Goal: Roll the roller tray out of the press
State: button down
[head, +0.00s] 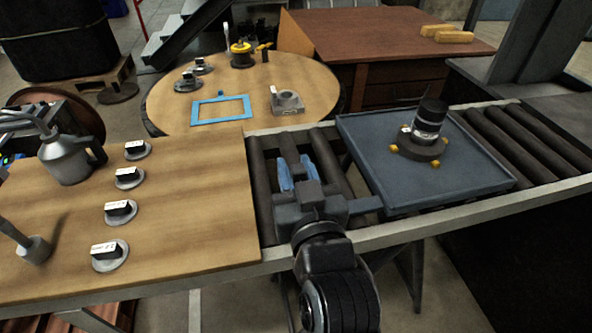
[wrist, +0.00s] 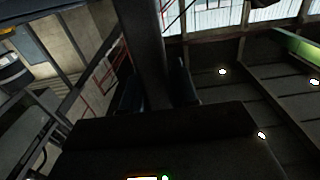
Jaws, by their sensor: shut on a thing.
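The roller tray (head: 370,150) is a flat blue-grey tray with a low rim. It lies on the dark rollers in the head view, right of my gripper. A black and silver cylindrical part on a dark round base (head: 420,145) stands upright on it, with small yellow pieces around the base. My gripper (head: 297,172), with blue fingertips, is at the tray's left side, by a short grey bar (head: 364,206) reaching from the tray. In the wrist view a dark bar (wrist: 150,50) runs between the fingers, and they are shut on it. It looks like the tray's handle; the contact is partly hidden.
Bare rollers (head: 335,165) lie left of the tray, and more (head: 525,140) lie right, toward the dark press frame (head: 535,45). A wooden bench top (head: 200,200) with several labelled discs and a metal can (head: 65,155) adjoins the rollers on the left. A round table (head: 165,105) stands behind.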

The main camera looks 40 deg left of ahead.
jog(key=shift+s+a, duration=0.3)
jog(key=shift+s, duration=0.05)
jog(key=c, duration=1)
grip_release()
jog(key=shift+s+a, duration=0.1)
jog(key=shift+o, duration=0.2)
jog(key=shift+d+f, duration=0.1)
jog(key=shift+d, duration=0.2)
jog(key=b+v, duration=0.1)
jog(key=v, duration=0.6)
jog(key=shift+s+b, duration=0.2)
jog(key=shift+b, duration=0.15)
jog(key=shift+d, duration=0.15)
